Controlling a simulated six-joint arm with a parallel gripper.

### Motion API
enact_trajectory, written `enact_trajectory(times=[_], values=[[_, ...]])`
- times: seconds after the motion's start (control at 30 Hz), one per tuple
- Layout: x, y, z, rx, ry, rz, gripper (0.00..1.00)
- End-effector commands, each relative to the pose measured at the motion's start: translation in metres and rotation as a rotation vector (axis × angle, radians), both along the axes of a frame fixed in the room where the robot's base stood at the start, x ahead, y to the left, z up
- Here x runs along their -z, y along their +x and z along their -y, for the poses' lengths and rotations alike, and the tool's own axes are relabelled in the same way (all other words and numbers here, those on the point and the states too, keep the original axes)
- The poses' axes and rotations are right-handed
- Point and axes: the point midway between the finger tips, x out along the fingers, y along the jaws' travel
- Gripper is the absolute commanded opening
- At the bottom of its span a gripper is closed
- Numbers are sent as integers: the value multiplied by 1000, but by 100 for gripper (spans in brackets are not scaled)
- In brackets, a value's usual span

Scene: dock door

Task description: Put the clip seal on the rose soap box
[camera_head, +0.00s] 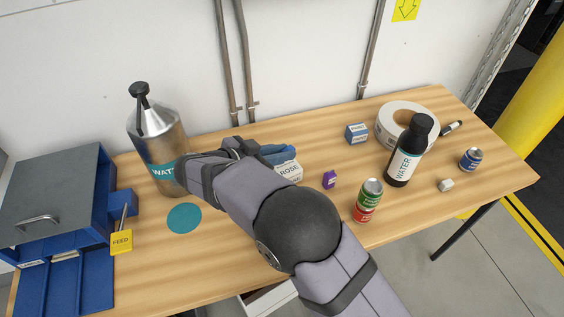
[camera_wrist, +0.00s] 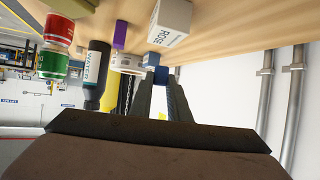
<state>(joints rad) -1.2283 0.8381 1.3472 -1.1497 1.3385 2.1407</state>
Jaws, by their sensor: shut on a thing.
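The rose soap box (camera_head: 290,172) is a white box with a ROSE label, upright near the middle of the table. In the wrist view it (camera_wrist: 171,20) is at the top, apart from my fingertips. My gripper (camera_head: 277,150) reaches in from the left, just behind or above the box. In the wrist view its dark fingers (camera_wrist: 161,83) are shut on a small blue piece, which looks like the clip seal (camera_wrist: 161,75). In the head view my arm hides part of the box's left side, and I cannot tell whether the seal touches it.
A purple item (camera_head: 329,180), a red-green can (camera_head: 368,200), a black water bottle (camera_head: 408,152), a tape roll (camera_head: 391,118) and a small blue-white box (camera_head: 356,133) stand to the right. A steel bottle (camera_head: 155,130) and a blue drawer unit (camera_head: 60,205) are left.

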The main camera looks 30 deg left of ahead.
Motion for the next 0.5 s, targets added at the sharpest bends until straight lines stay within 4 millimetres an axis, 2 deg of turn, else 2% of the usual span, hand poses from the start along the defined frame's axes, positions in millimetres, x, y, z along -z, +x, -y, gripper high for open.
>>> enact_trajectory(times=[0.33,0.5], values=[[12,0,0,-1,-2,0,0],[32,0,0,-1,-3,0,0]])
